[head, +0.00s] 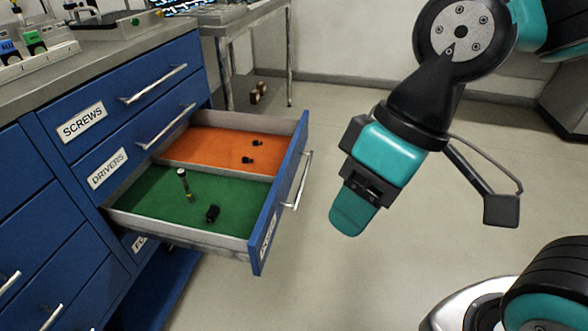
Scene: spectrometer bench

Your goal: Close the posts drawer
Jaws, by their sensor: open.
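The open drawer (255,252) is pulled far out of the blue cabinet. Its front carries a label seen too edge-on to read, and a silver bar handle (302,182). Inside, an orange section (205,150) holds small black parts, and a green section (150,200) holds a post (184,184) and a black block (213,214). My gripper (354,220) hangs to the right of the drawer front, apart from the handle, pointing down. It is open, though its fingers overlap in this view, and I see nothing held.
The closed SCREWS drawer (100,108) and DRIVERS drawer (125,165) are above the open one. Closed drawers with handles stand at the left. A metal table (250,25) stands behind. The floor right of the drawer is clear.

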